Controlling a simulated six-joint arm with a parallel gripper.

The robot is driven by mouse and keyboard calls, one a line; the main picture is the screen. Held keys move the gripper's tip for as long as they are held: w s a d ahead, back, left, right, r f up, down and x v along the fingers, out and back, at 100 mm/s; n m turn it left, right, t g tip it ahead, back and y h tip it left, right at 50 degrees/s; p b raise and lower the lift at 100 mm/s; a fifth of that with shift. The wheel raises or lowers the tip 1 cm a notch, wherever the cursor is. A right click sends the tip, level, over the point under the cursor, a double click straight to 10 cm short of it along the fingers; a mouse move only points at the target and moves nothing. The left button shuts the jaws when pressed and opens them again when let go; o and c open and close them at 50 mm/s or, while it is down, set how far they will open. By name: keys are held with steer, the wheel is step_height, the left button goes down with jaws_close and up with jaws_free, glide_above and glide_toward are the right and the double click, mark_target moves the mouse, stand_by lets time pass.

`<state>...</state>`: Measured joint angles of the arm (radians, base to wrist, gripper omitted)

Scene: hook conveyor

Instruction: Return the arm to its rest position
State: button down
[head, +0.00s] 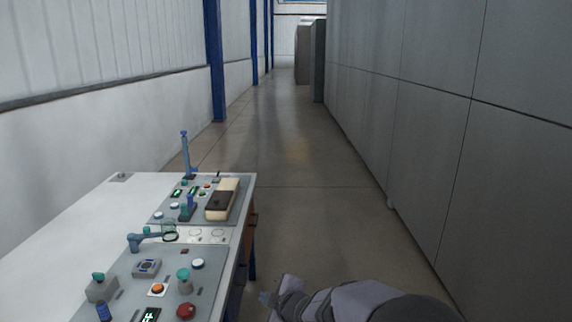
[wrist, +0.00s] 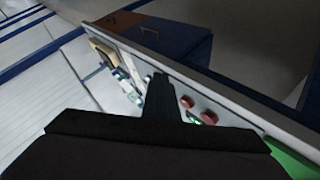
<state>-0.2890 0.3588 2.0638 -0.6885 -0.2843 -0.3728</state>
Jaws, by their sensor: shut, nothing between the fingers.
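My gripper (head: 268,298) is low in the head view, just right of the workbench and apart from it, over the floor. In the wrist view its dark fingers (wrist: 159,85) are together, with nothing between them. My arm reaches in from the bottom right of the head view.
The white workbench (head: 60,224) at left carries grey panels with buttons, a red knob (head: 186,311), a blue upright post (head: 186,155) and a cream and brown block (head: 222,199). Open floor (head: 300,215) runs between the bench and a grey wall (head: 440,120) at right.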

steer(key=s+d+m+g+h+p, duration=0.15)
steer(key=s+d+m+h, duration=0.35)
steer(key=d, duration=0.6)
steer(key=s+d+f+m+g, duration=0.1)
steer(key=s+d+m+g, duration=0.1)
steer(key=s, duration=0.6)
steer(key=s+d+f+m+g+p, duration=0.1)
steer(key=s+d+m+g, duration=0.2)
steer(key=s, duration=0.6)
steer(key=s+d+f+m+g+p, duration=0.1)
steer(key=s+d+m+g, duration=0.2)
steer(key=s+m, duration=0.3)
steer(key=s+d, duration=0.1)
steer(key=s, duration=0.1)
steer(key=shift+s+d, duration=0.15)
steer(key=shift+s, duration=0.25)
